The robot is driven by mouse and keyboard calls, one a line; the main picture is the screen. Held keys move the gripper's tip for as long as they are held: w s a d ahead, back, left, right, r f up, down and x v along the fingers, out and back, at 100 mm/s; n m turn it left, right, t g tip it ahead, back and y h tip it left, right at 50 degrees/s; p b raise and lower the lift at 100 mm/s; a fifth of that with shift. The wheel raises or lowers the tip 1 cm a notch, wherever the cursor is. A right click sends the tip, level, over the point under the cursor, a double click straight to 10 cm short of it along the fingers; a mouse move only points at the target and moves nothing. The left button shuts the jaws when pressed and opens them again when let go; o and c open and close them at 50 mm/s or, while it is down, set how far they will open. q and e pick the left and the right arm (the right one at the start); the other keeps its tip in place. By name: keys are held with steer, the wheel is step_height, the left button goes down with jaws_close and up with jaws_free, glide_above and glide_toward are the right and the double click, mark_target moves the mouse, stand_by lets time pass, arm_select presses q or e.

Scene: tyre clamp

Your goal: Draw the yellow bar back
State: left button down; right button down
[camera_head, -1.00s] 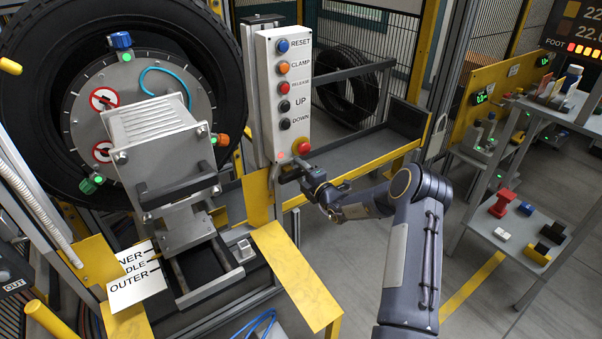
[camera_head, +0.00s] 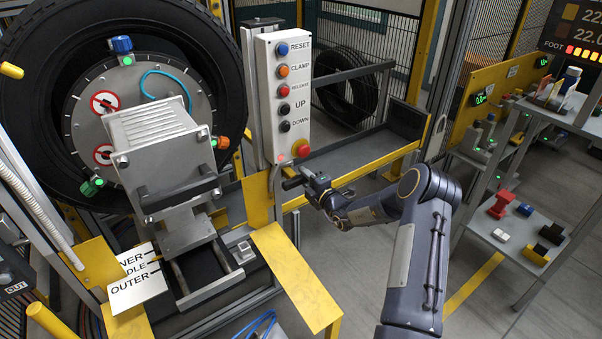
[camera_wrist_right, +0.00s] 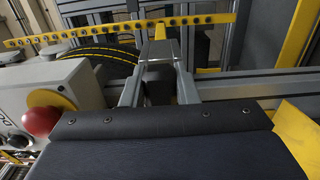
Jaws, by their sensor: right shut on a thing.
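My right gripper (camera_head: 286,180) is beside the lower end of the button box, near a yellow plate on the machine's frame. In the right wrist view its two grey fingers (camera_wrist_right: 158,92) are shut on a piece between them. A narrow grey piece with a yellow end, which I take as the yellow bar (camera_wrist_right: 160,32), shows just beyond the fingertips. The grip itself is partly hidden by the fingers. In the head view the gripper covers the held part. My left gripper is not in view.
The button box (camera_head: 283,95) with its red stop button (camera_head: 301,148) stands close to the right gripper. A tray with a yellow front rail (camera_head: 350,177) lies behind it. The tyre (camera_head: 28,120) and clamp are left. Shelves (camera_head: 505,235) stand at right.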

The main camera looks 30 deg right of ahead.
steer(key=s+d+p, duration=0.1)
steer(key=s+p, duration=0.5)
steer(key=s, duration=1.6)
steer(key=shift+d, duration=0.35)
steer(key=c, duration=1.1)
jaws_free()
steer(key=s, duration=0.7)
steer(key=shift+s+d, duration=0.3)
steer(key=shift+s, duration=0.1)
